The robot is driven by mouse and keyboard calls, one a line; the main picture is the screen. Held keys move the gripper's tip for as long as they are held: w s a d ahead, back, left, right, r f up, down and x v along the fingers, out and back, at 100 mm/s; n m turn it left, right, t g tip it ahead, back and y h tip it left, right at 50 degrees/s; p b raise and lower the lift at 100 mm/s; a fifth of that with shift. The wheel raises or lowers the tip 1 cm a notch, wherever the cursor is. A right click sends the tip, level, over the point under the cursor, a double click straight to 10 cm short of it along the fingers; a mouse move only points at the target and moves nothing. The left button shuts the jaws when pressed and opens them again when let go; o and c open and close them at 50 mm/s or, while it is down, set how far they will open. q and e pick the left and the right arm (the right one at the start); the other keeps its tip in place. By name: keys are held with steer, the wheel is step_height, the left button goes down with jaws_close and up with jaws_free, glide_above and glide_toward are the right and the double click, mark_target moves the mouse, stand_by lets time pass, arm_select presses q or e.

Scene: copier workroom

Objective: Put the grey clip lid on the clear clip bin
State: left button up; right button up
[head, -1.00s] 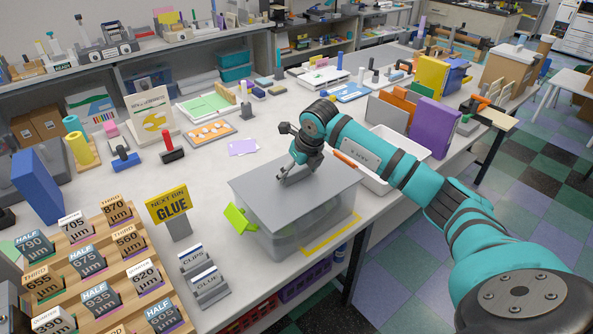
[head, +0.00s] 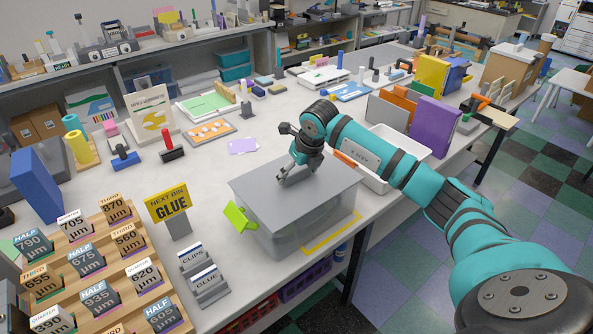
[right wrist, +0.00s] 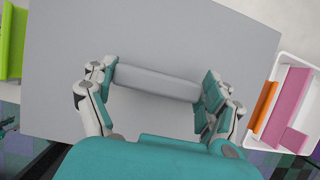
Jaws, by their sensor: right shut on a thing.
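The grey clip lid (head: 325,188) is a flat plate over the clear clip bin (head: 300,236), roughly level and covering its top. I cannot tell whether it rests fully on the rim or sits slightly above it. My right gripper (head: 287,179) is above the lid. In the right wrist view my right gripper (right wrist: 157,84) is shut on the lid's raised grey bar handle, and the lid (right wrist: 200,35) fills most of the view. The bin's inside and rim are mostly hidden by the lid.
A bright green tab (head: 237,217) sticks out at the bin's left. A yellow outline (head: 333,234) marks the table at its front right. A white tray (head: 415,150) stands close behind right. Small CLIPS and GLUE signs (head: 205,280) and a yellow sign (head: 169,204) stand left.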

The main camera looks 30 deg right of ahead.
steer(key=shift+f, duration=0.3)
steer(key=o, duration=1)
steer(key=shift+r, duration=0.1)
steer(key=v, duration=1.2)
